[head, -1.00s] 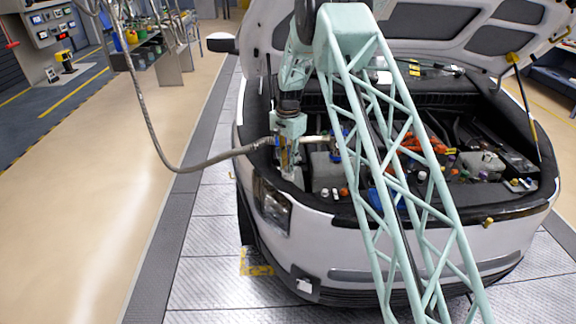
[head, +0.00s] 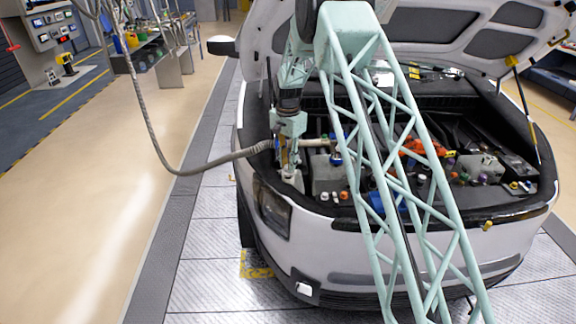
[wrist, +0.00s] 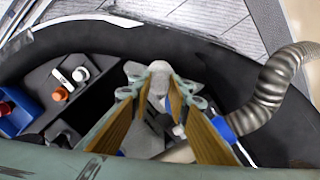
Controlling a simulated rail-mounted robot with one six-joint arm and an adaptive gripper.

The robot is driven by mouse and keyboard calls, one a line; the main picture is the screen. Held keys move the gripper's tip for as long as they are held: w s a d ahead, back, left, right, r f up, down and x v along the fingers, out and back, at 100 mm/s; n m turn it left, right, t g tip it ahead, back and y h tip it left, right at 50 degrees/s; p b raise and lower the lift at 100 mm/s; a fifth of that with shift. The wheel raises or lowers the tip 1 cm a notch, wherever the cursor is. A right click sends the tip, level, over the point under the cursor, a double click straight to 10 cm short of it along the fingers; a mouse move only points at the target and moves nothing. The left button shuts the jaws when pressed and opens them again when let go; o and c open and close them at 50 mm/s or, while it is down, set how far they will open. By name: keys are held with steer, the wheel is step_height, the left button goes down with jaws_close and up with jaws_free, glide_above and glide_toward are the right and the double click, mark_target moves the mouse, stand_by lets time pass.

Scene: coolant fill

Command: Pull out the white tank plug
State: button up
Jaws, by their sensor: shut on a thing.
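My gripper (head: 287,158) is at the left front corner of the open engine bay, pointing down. In the wrist view my gripper (wrist: 158,82) has its two tan-padded fingers around a pale, rounded piece (wrist: 159,68), which appears to be the white tank plug. The fingers hide most of it. Below the fingers in the head view is a pale white piece (head: 292,184); I cannot tell whether it is the plug or the tank. Whether the plug is seated or free of an opening cannot be seen.
A grey hose (head: 215,162) with a blue collar (wrist: 243,121) runs close beside my gripper. A white cap (wrist: 80,74) and an orange-topped cap (wrist: 60,94) stand nearby, with a blue part (wrist: 18,113) beyond. The dark bay rim (wrist: 215,52) curves close around.

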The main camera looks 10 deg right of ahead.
steer(key=shift+r+p, duration=0.35)
steer(key=shift+r, duration=0.65)
steer(key=shift+r, duration=0.3)
